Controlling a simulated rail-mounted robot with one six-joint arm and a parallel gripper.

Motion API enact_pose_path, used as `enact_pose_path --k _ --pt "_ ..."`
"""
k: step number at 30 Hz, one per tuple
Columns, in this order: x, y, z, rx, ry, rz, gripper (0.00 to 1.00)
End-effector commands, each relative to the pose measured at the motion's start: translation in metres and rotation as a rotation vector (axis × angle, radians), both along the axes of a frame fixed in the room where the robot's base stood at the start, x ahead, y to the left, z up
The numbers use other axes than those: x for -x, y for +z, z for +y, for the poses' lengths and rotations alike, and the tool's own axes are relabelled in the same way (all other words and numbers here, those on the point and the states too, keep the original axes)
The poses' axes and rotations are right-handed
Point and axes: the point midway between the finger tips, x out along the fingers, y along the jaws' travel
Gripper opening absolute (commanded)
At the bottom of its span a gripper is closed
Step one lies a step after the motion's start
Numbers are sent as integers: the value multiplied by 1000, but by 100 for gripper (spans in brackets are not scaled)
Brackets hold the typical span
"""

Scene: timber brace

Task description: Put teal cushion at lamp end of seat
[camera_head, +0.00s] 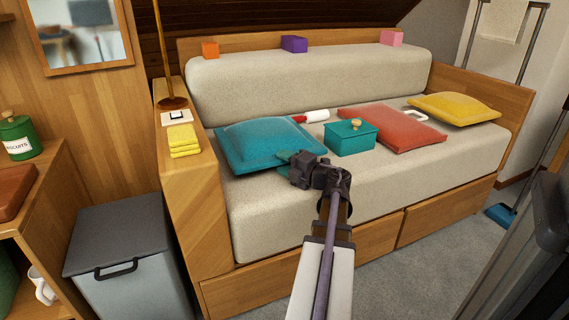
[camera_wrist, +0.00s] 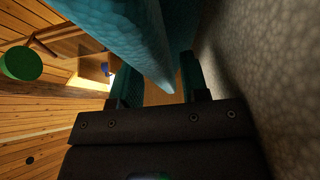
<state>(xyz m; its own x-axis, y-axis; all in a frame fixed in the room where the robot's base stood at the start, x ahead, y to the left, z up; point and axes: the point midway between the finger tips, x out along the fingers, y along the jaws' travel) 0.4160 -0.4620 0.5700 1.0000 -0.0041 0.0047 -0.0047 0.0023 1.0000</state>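The teal cushion (camera_head: 262,143) lies on the left end of the seat (camera_head: 380,180), beside the seat arm that bears the gold lamp pole (camera_head: 163,50). My gripper (camera_head: 290,158) is at the cushion's near right corner, low over the seat. In the wrist view the teal cushion (camera_wrist: 125,35) reaches down to a corner between my two teal-padded fingers (camera_wrist: 160,88). The fingers stand apart, with a gap visible beside the corner. I see no clear grip on the cushion. The lamp's top is out of view.
A teal box (camera_head: 350,139) with a knob stands right of my gripper. A red-and-white roller (camera_head: 312,117), a red cushion (camera_head: 392,130), a white-handled thing (camera_head: 416,115) and a yellow cushion (camera_head: 455,108) also lie on the seat. Yellow cloths (camera_head: 184,139) rest on the left arm.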

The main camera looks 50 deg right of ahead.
Motion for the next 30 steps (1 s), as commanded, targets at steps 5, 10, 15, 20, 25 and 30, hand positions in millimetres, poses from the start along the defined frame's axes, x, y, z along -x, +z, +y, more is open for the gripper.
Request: enact_pose_path --k 5,10,15,20,25,30 --pt "0 0 0 0 0 0 49" --pt "0 4 0 0 0 0 49" --pt "28 3 1 0 -4 0 49" --pt "72 3 1 0 -5 0 49" --pt "108 3 0 0 -3 0 49" --pt "121 3 1 0 -1 0 49"
